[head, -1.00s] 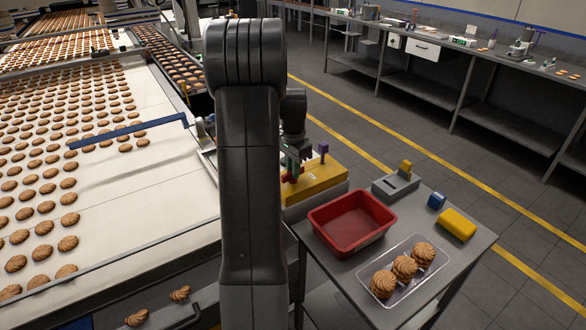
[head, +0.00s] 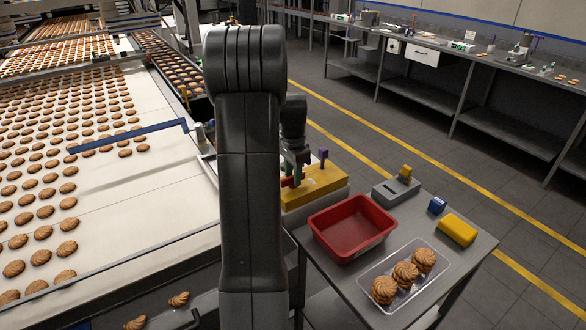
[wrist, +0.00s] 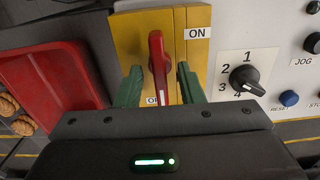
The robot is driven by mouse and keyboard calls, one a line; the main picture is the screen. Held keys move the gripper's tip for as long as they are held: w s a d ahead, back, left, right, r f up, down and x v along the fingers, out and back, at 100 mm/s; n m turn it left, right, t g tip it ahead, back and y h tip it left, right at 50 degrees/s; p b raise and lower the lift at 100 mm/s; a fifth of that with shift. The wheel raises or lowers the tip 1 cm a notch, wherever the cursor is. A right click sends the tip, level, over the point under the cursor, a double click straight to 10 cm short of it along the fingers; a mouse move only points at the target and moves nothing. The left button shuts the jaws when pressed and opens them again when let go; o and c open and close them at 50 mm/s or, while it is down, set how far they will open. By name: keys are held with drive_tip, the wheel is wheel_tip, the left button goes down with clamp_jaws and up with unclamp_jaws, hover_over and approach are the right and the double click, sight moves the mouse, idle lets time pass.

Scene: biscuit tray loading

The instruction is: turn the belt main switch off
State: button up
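The main switch is a red handle (wrist: 157,62) on a yellow panel (wrist: 128,38) in the wrist view. An ON label (wrist: 199,34) is at the panel's upper right. A partly hidden label starting with O (wrist: 152,101) is near the handle's lower end. The handle stands upright in the picture. My gripper (wrist: 158,78) is open, with one green finger on each side of the handle and a gap visible on both sides. In the head view my gripper (head: 293,172) is at the yellow box (head: 320,186), partly hidden by my arm.
Right of the switch are a black dial (wrist: 246,80) marked 1 to 4, a blue reset button (wrist: 289,98) and a black jog knob (wrist: 313,43). A red tray (head: 334,250) stands on the side table near the box. A biscuit-covered belt (head: 150,190) lies left.

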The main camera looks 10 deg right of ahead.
wheel_tip(320, 180, up, 14)
drive_tip(key=b, duration=0.1)
drive_tip(key=shift+f, duration=0.2)
idle(0.3)
wheel_tip(320, 180, down, 14)
drive_tip(key=shift+r+p, duration=0.1)
drive_tip(key=shift+p, duration=0.5)
drive_tip(key=shift+r+n, duration=0.1)
drive_tip(key=shift+n, duration=0.4)
